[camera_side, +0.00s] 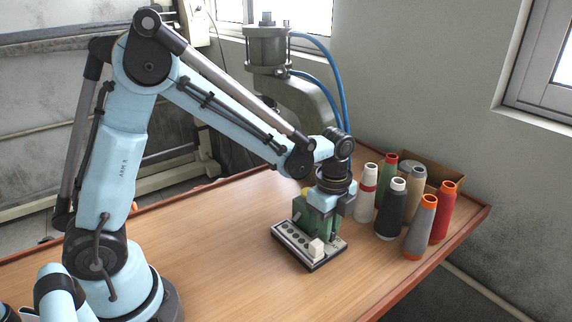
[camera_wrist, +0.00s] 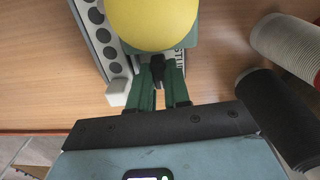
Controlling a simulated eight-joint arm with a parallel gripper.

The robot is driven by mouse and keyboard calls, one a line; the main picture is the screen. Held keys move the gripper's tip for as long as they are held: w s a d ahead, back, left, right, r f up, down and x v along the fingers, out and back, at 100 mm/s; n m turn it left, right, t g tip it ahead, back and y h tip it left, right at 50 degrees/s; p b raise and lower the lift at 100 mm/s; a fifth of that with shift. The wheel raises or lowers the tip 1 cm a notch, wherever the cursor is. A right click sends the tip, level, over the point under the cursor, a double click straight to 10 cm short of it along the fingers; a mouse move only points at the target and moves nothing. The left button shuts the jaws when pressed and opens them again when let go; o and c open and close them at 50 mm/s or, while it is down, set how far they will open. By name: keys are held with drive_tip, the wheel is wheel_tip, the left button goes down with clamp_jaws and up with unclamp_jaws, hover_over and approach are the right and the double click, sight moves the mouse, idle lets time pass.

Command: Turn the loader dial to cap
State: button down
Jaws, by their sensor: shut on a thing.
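The loader is a green unit (camera_side: 312,216) on a grey base plate (camera_side: 322,262) on the table, with a yellow dome (camera_wrist: 150,20) on top. My gripper (camera_wrist: 160,75) reaches its side from the front of the wrist view. Its two green fingers are shut on a small black dial (camera_wrist: 157,65) below the dome. Lettering, partly hidden, shows beside the dial. I cannot read the dial's setting. In the side view my gripper (camera_side: 336,208) is at the right of the unit and hides the dial.
The base carries a row of dark round spots (camera_wrist: 104,37) and a white block (camera_wrist: 118,92). Several thread cones, including a black one (camera_side: 391,210) and a red one (camera_side: 443,213), stand close to the right. A green press (camera_side: 290,90) stands behind.

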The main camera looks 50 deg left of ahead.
drive_tip(key=shift+m, duration=0.4)
drive_tip(key=c, duration=1.1)
unclamp_jaws()
wheel_tip(320, 180, up, 12)
drive_tip(key=shift+r, duration=0.1)
drive_tip(key=s+a+n+t, duration=0.1)
drive_tip(key=s+n+t, duration=0.1)
drive_tip(key=n, duration=0.4)
drive_tip(key=s+a+f+n+t, duration=0.1)
drive_tip(key=s+a+n+t, duration=0.1)
drive_tip(key=s+n, duration=0.3)
drive_tip(key=s+a+n+t, duration=0.1)
drive_tip(key=s+n+t, duration=0.2)
drive_tip(key=n, duration=0.3)
drive_tip(key=shift+s+a+f+n, duration=0.3)
drive_tip(key=shift+a+n, duration=0.05)
drive_tip(key=shift+n, duration=0.05)
